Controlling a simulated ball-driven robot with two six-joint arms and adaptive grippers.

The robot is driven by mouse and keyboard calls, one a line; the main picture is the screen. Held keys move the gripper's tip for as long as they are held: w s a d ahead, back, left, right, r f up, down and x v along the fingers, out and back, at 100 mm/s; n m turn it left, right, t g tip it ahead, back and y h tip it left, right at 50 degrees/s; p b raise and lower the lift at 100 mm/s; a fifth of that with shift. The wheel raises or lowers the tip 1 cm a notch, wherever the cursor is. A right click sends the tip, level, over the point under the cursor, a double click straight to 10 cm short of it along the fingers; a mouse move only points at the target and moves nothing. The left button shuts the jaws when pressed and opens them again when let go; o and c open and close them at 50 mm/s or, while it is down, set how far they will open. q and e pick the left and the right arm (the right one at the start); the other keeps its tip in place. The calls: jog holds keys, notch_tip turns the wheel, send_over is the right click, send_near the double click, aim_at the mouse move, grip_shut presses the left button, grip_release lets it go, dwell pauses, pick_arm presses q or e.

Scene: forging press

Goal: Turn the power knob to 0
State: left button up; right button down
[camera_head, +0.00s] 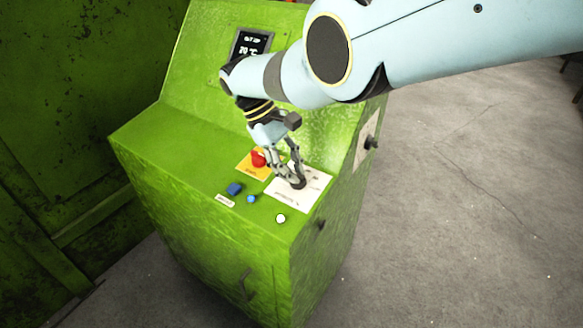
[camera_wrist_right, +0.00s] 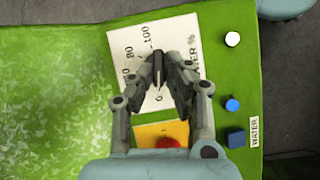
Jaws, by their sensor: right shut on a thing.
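The power knob (camera_wrist_right: 157,70) is dark and sits on a white dial plate (camera_wrist_right: 122,45) marked "POWER %", with 80 and 100 readable. My right gripper (camera_wrist_right: 158,78) is shut on the knob, one finger on each side of it. In the head view the right gripper (camera_head: 298,182) reaches down from above onto the white dial plate (camera_head: 313,188) on the green console (camera_head: 180,150). The fingers hide most of the knob there, and I cannot read its exact setting. My left gripper is not in view.
A red button (camera_head: 258,157) on a yellow plate stands close beside the gripper. A blue block-shaped switch (camera_head: 234,189), a blue button (camera_head: 252,199) and a white button (camera_head: 281,218) are near the front edge. A display (camera_head: 251,46) is on the upper panel.

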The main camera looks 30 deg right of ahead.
jog(key=c, duration=1.4)
grip_release()
jog(key=shift+s+d+f, duration=0.15)
jog(key=shift+f, duration=0.1)
jog(key=shift+r, duration=0.15)
jog(key=shift+w+r, duration=0.25)
jog(key=v, duration=0.6)
jog(key=shift+w+r, duration=0.15)
jog(key=shift+r, duration=0.15)
